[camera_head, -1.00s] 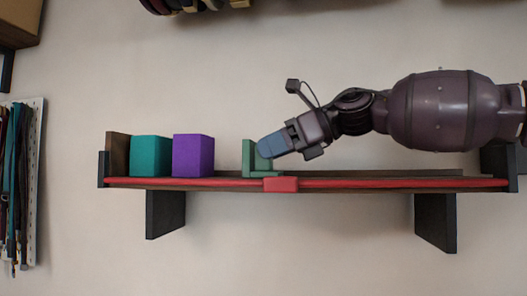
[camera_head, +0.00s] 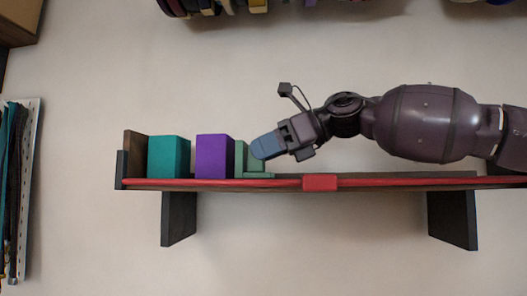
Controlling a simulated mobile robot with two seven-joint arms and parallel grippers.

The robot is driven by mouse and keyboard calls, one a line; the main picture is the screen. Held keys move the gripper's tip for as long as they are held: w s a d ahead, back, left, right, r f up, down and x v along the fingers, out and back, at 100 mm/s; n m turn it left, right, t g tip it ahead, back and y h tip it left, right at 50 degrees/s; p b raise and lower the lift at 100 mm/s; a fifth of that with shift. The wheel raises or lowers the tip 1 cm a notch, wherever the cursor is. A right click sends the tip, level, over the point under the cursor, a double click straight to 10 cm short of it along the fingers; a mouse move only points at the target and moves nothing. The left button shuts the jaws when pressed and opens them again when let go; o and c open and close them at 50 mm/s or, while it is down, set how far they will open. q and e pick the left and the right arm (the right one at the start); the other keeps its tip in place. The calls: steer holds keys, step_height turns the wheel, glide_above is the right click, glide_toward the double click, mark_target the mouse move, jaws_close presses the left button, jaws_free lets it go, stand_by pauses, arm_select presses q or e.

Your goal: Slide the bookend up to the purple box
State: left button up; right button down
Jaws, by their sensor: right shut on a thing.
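The purple box (camera_head: 214,157) stands on the shelf, right of the teal box (camera_head: 169,157). The green bookend (camera_head: 241,160) stands upright just right of the purple box, its foot pointing right along the shelf. I see no clear gap between bookend and purple box, but cannot tell if they touch. My right gripper (camera_head: 264,147) reaches in from the right, tilted down to the left, with blue fingers shut on the bookend. The fingers hide part of the bookend. My left gripper is not in view.
The wall shelf (camera_head: 400,183) has a red front edge with a red block (camera_head: 320,182) on it, right of the bookend. A dark brown end piece (camera_head: 135,153) stands left of the teal box. The shelf's right part is bare beneath my arm.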

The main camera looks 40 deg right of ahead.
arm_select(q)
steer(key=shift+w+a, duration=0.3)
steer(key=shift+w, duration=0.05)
arm_select(e)
steer(key=shift+w+a+r, duration=0.2)
steer(key=shift+w+a, duration=0.05)
steer(key=shift+w, duration=0.1)
steer(key=c, duration=0.8)
jaws_free()
steer(key=shift+o, duration=0.5)
steer(key=shift+f, duration=0.15)
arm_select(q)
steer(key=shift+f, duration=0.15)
arm_select(e)
steer(key=shift+s, duration=0.1)
steer(key=shift+b+v, duration=0.7)
steer(key=shift+v, duration=0.6)
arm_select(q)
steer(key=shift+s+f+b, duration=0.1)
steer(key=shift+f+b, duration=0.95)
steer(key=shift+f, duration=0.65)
arm_select(e)
steer(key=shift+v, duration=4.05)
